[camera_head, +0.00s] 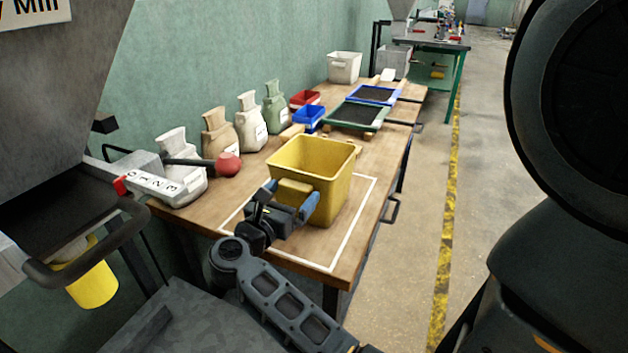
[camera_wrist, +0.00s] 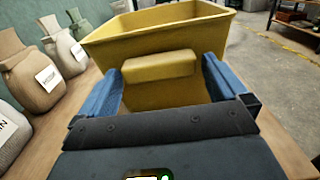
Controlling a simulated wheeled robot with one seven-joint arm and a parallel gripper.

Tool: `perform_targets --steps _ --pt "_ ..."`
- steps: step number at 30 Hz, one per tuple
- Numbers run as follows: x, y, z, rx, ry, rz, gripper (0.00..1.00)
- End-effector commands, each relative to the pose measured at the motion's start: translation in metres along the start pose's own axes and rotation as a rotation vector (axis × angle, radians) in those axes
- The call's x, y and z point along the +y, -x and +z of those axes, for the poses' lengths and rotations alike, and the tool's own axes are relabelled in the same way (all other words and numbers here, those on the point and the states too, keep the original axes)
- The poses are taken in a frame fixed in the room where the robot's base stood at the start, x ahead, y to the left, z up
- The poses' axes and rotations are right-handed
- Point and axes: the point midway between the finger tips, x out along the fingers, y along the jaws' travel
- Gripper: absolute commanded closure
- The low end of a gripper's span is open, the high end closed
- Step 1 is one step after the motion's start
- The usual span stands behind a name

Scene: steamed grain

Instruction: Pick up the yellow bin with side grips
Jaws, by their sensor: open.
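The yellow bin (camera_head: 333,162) stands upright on the wooden table inside a white outlined square. In the wrist view the bin (camera_wrist: 190,45) fills the upper middle, and its near side grip (camera_wrist: 160,66) is a block sticking out toward me. My gripper (camera_head: 293,198) is at the bin's near side. Its two blue fingers are apart, one on each side of the side grip; the gripper also shows in the wrist view (camera_wrist: 162,82). I cannot tell whether the fingers touch the grip.
Several sacks (camera_head: 250,122) line the wall side of the table (camera_head: 374,154). Red (camera_head: 304,99) and blue (camera_head: 309,116) small bins and framed dark trays (camera_head: 355,115) are farther back. A grey machine with a red-knobbed lever (camera_head: 228,164) is at left. Floor at right is clear.

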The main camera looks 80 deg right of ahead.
Motion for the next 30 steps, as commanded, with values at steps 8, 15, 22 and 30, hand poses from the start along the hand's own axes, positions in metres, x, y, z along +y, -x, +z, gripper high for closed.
perform_targets --steps 8,15,22,30 --pt "0.0003 -0.0049 -0.0003 0.000 0.000 0.002 0.00" --pt "0.0003 -0.0047 -0.0002 -0.001 0.000 0.002 0.20" --pt "0.0004 -0.0046 -0.0001 -0.001 0.000 0.002 0.42" --pt "0.0005 -0.0046 0.0006 -0.002 -0.001 0.002 0.55"
